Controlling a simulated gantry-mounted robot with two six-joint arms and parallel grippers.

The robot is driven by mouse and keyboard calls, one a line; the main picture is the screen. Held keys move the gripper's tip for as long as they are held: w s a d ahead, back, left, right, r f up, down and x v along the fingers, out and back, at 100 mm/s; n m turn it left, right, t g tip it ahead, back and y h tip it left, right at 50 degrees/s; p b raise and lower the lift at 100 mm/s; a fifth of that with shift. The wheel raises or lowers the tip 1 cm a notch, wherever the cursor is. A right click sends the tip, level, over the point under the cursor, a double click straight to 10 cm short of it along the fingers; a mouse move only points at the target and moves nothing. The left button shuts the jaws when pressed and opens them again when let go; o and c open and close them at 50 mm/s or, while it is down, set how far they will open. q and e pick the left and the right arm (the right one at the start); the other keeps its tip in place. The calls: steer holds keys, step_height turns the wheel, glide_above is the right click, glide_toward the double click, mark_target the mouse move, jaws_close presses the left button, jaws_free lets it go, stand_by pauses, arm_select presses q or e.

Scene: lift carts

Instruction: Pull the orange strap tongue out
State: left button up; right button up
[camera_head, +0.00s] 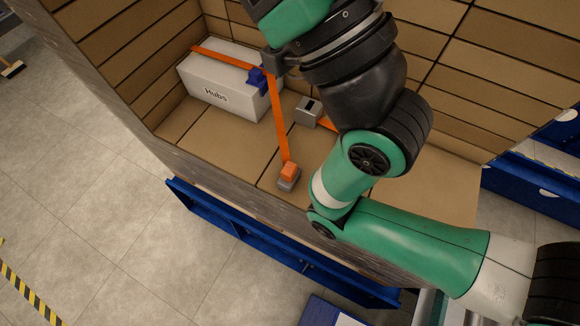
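An orange strap (279,115) crosses the top of a white box (215,92) labelled "Hubs", passes a blue buckle (257,78) at the box's right edge and runs down to the crate floor. At its lower end an orange tongue piece (289,169) sits at a grey block (288,183); how deep it sits cannot be told. My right arm comes in from the right and reaches up to the top edge. A dark grey part of its end (276,61) shows beside the blue buckle. Its fingers cannot be made out clearly. My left gripper is not in view.
A second grey block (308,110) with a dark slot lies right of the strap, with a short orange strap piece (327,124) beside it, partly behind my arm. Wooden crate walls (120,60) stand around. Blue frames (260,245) lie below; the crate floor's left part is clear.

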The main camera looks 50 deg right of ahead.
stand_by(0.4)
steer(key=o, duration=0.4)
